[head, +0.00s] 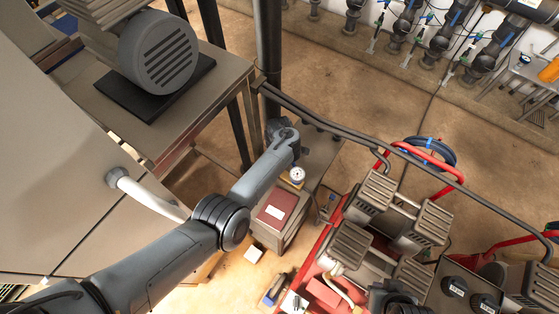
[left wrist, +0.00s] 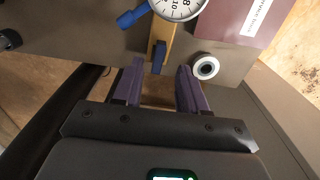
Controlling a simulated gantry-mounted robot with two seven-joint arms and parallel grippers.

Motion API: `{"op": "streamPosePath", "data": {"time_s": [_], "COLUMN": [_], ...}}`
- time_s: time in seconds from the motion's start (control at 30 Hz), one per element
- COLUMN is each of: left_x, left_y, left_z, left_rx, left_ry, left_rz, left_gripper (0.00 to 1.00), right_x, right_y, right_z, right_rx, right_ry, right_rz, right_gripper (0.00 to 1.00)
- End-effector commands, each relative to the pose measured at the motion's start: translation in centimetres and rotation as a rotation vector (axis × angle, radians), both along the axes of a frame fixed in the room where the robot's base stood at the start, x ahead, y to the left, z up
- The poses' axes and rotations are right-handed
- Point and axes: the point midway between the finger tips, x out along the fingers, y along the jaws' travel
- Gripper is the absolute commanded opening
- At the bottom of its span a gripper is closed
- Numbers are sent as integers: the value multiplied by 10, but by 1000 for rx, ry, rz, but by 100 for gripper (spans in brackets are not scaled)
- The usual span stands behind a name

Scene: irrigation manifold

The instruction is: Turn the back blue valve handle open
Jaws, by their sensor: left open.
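Two blue valve handles show in the left wrist view, on a brass-coloured pipe (left wrist: 161,36) below a white dial gauge (left wrist: 178,6). One blue handle (left wrist: 132,18) sticks out to the upper left. The other blue handle (left wrist: 159,58) stands between the fingertips of my left gripper (left wrist: 159,76). I cannot tell which is the back one. The purple fingers are open, one on each side of that handle, with gaps visible. In the head view the gauge (head: 297,175) shows beside my left wrist; the fingers and handles cannot be made out. My right gripper is not in view.
A box with a dark red top (head: 276,207) stands near the gauge. A dark post (head: 268,50) and a long dark rail (head: 340,133) are close to my left wrist. A metal bench (head: 215,90) stands at left, and red-framed equipment (head: 325,245) at right.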

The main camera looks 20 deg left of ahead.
Motion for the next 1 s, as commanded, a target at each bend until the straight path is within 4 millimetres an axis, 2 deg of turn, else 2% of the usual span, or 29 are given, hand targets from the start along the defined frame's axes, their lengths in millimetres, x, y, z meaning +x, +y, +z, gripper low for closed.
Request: {"op": "streamPosePath", "data": {"time_s": [0.03,0.1,0.33,0.83,1.0], "left_x": [0,0,-1,-1,-4], "left_y": [0,0,0,0,5], "left_z": [13,22,40,43,38], "left_rx": [-1,-1,-1,-1,-5], "left_ry": [0,0,2,1,-7], "left_rz": [0,1,1,0,-18], "left_gripper": [42,42,42,42,42], "right_x": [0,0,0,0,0], "right_y": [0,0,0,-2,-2], "right_z": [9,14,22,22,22], "right_rx": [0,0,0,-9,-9], "right_ry": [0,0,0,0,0], "right_rz": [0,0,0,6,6], "right_gripper": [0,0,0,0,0]}}
